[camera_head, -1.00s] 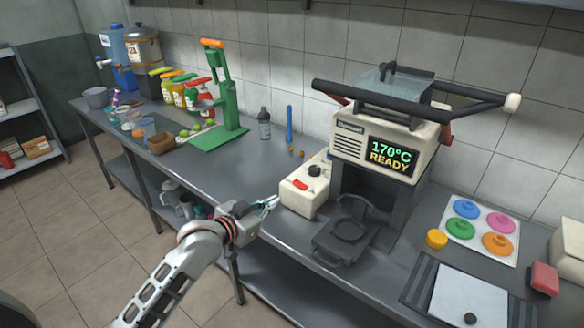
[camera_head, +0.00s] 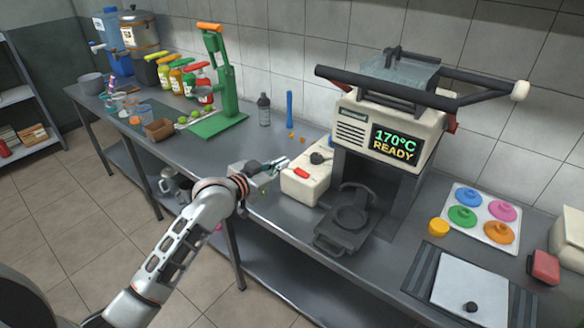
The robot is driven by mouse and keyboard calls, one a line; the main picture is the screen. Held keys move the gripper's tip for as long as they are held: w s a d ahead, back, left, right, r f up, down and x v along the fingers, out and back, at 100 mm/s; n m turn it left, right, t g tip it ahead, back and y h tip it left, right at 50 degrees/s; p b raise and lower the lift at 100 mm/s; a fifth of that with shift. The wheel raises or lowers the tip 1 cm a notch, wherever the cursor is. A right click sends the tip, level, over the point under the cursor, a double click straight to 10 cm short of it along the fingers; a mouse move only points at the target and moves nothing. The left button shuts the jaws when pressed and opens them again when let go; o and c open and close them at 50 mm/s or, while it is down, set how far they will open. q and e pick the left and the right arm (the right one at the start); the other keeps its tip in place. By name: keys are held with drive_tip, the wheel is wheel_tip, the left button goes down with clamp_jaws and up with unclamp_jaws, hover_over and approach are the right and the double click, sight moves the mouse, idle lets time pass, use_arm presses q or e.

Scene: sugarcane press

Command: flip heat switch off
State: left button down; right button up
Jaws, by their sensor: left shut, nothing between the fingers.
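A cream control box (camera_head: 307,180) sits on the metal counter beside the press. It carries a red switch (camera_head: 301,173) on its top near the left edge and a black knob (camera_head: 317,158) behind it. The press machine (camera_head: 350,140) stands to the right, its display (camera_head: 395,144) reading 170°C READY. My left gripper (camera_head: 281,163) is shut and empty, its fingertips just left of the box and close to the red switch. I cannot tell whether it touches the box. The switch's exact position is too small to tell. My right gripper is not in view.
A dark round-plated tray (camera_head: 348,222) juts out in front of the press. A green juicer (camera_head: 228,95), a grey bottle (camera_head: 264,108) and a blue stick (camera_head: 289,109) stand behind on the counter (camera_head: 240,145). Coloured lids (camera_head: 463,216) lie to the right.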

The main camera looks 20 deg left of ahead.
use_arm(q)
hover_over(292, 176)
drive_tip(key=shift+s+d+f, duration=0.15)
drive_tip(key=shift+f, duration=0.25)
drive_tip(key=shift+s+d+f, duration=0.1)
drive_tip(key=shift+d+f, duration=0.05)
drive_tip(key=shift+f, duration=0.2)
drive_tip(key=shift+w+a+f, duration=0.1)
drive_tip(key=shift+w+f, duration=0.05)
drive_tip(key=shift+f, duration=0.45)
drive_tip(key=shift+w+f, duration=0.1)
drive_tip(key=shift+f, duration=0.5)
drive_tip(key=shift+a+f, duration=0.15)
drive_tip(key=shift+f, duration=0.7)
drive_tip(key=shift+w, duration=0.1)
